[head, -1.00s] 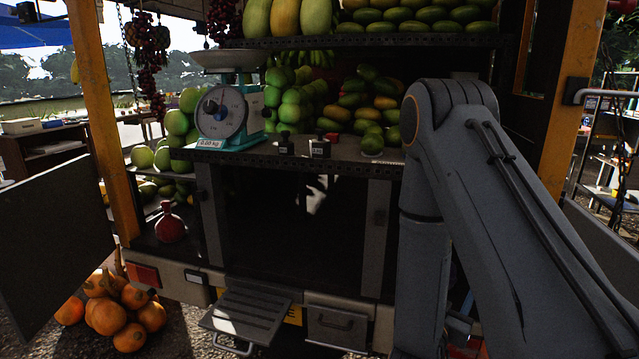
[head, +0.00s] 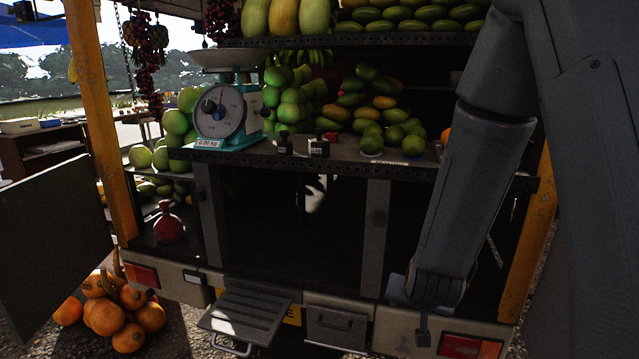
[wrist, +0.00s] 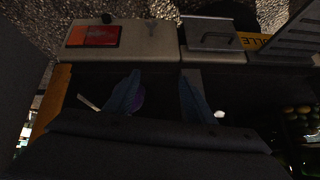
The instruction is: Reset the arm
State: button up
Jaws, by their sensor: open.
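My arm comes in from the right in the head view and bends down in front of the truck's right rear, its wrist end low near the bumper (head: 398,330). The fingers cannot be made out clearly there. In the wrist view my gripper (wrist: 160,80) shows two bluish fingers spread apart, with nothing held between them. The wrist picture looks upside down, with the bumper (wrist: 150,42) at its top.
A red bottle (head: 168,224) stands at the left. Orange pumpkins (head: 107,318) lie on the ground beside a fold-down step (head: 248,312). An orange post (head: 530,240) stands behind my arm.

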jog(key=s+a+r+n+g, duration=0.1)
jog(key=s+r+n+g, duration=0.1)
jog(key=s, duration=0.7)
jog(key=s+r+n+g+y, duration=0.1)
jog(key=s+r+g, duration=0.4)
jog(key=s, duration=0.5)
jog(key=shift+s+a+n, duration=0.3)
jog(key=shift+a+n, duration=0.1)
jog(key=shift+n, duration=0.3)
